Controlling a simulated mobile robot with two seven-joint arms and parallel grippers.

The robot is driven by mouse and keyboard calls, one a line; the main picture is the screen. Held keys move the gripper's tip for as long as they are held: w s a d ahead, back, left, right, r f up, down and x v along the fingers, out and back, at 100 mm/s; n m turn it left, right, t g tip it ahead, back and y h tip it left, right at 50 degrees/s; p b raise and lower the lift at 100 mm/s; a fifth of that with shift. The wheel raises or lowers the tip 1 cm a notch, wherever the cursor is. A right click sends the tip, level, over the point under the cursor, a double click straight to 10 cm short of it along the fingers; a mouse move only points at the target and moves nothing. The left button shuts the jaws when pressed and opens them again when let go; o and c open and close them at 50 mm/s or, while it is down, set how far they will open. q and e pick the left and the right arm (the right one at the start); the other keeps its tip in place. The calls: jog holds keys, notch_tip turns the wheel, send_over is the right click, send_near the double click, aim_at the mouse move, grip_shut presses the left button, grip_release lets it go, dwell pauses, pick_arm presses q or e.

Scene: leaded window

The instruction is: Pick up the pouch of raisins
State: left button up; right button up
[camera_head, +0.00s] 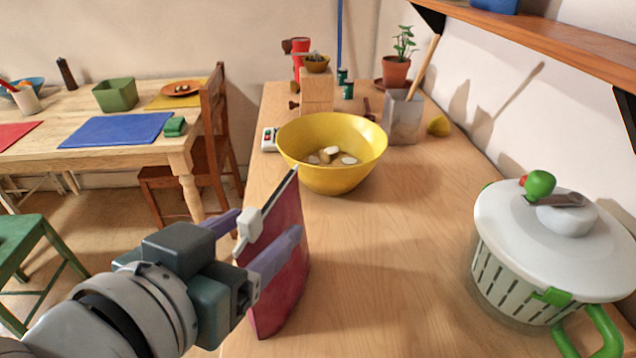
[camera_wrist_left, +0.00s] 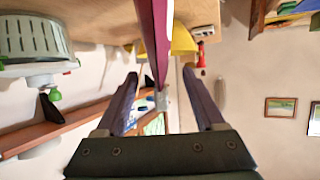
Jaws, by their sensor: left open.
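The pouch of raisins (camera_head: 285,275) is a dark red, flat packet standing upright near the counter's left edge, with a small white clip (camera_head: 248,230) on its edge. My left gripper (camera_head: 268,227) is open, with one purple finger on each side of the pouch. In the left wrist view, the pouch (camera_wrist_left: 156,40) shows edge-on between the spread fingers of my left gripper (camera_wrist_left: 160,76), with a gap to each finger. My right gripper is not in view.
A yellow bowl (camera_head: 330,180) with pale pieces inside stands behind the pouch. A white and green salad spinner (camera_head: 550,250) stands at the right. The wooden counter (camera_head: 400,260) between them is clear. A shelf (camera_head: 540,40) overhangs the right side.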

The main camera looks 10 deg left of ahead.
aim_at(274, 220)
pick_arm(q)
jog(key=x, duration=0.4)
jog(key=shift+w+f, duration=0.15)
jog(key=shift+f, duration=0.1)
grip_shut()
jog(key=shift+r, duration=0.1)
dwell(0.3)
